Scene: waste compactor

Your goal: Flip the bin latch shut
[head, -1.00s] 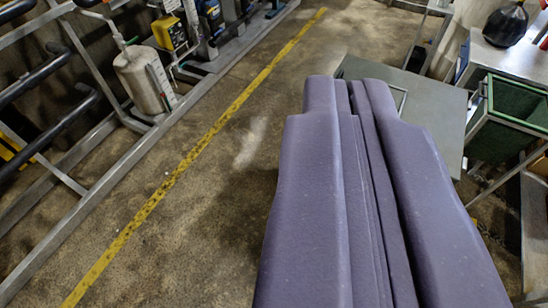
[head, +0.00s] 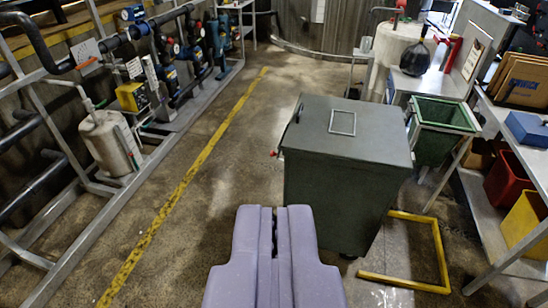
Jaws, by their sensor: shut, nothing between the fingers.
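The bin (head: 335,195) is a dark grey-green box with a flat lid (head: 375,135), standing on the floor right of the picture's middle. The lid looks closed and carries a pale rectangular frame (head: 343,122). A small black handle-like part (head: 299,113) is at its left edge. A small red part (head: 274,153) sticks out from the bin's left side; it may be the latch, but it is too small to tell its position. My purple gripper (head: 273,212) is shut and empty at the bottom middle, nearer to me than the bin, apparently apart from it.
A yellow floor frame (head: 405,287) lies right of the bin. A green open container (head: 440,125) and a shelf with boxes (head: 525,80) stand at the right. Pipes and a metal rack (head: 120,200) line the left. The floor around the yellow line (head: 185,185) is clear.

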